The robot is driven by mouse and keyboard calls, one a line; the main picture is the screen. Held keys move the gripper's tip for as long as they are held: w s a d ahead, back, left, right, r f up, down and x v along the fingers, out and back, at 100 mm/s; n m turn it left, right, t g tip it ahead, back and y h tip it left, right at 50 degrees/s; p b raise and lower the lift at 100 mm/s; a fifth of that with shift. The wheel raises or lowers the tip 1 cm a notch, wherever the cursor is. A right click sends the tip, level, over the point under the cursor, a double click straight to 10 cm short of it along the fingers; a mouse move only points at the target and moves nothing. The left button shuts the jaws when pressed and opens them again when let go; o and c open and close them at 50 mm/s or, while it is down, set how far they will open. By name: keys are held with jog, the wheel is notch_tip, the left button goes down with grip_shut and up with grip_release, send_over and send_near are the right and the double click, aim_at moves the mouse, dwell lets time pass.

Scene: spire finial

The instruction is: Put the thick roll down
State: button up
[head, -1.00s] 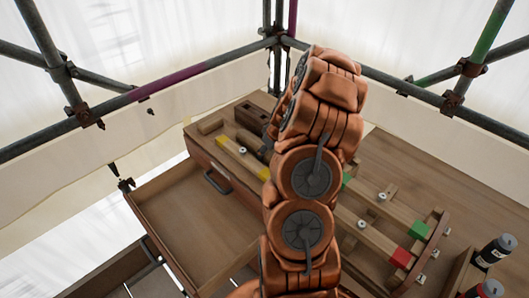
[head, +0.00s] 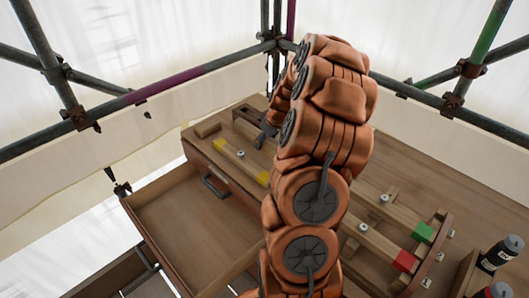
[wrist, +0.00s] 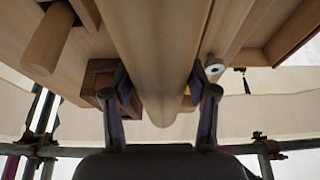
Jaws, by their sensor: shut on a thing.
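The thick roll (wrist: 160,70), a pale wooden cylinder, runs down the middle of the wrist view, its rounded end between my fingers. My gripper (wrist: 160,100) is shut on it, with one dark finger on each side. In the head view my copper arm reaches over the bench to its back left corner, and the roll cannot be made out there. A thinner wooden roll (wrist: 50,38) shows at the left of the wrist view. I cannot tell whether the held roll touches the bench.
A drawer (head: 180,245) stands open at the bench's (head: 430,180) front left. Wooden rails carry yellow (head: 220,145), red (head: 403,261) and green (head: 422,232) ends. A dark wooden block (wrist: 97,75) is close beside my finger. Bottles (head: 500,252) stand at the right. Scaffold poles and sheeting surround the bench.

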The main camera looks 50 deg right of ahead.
jog(key=shift+w+r+b, duration=0.1)
jog(key=shift+r+b, duration=1.1)
jog(key=shift+r, duration=4.1)
jog(key=w+a+f, duration=0.2)
jog(key=w+a, duration=0.1)
jog(key=a, duration=0.4)
jog(key=w+a+f+p, duration=0.1)
jog(key=w+a, duration=0.2)
jog(key=a, duration=0.4)
jog(key=w+a+f, duration=0.2)
jog(key=w+a, duration=0.1)
jog(key=a, duration=0.4)
jog(key=a+f, duration=0.2)
jog(key=a, duration=0.6)
jog(key=s+a+f, duration=0.1)
jog(key=a+f, duration=0.2)
jog(key=a, duration=0.5)
jog(key=shift+s+a+p, duration=0.25)
jog(key=shift+p, duration=0.1)
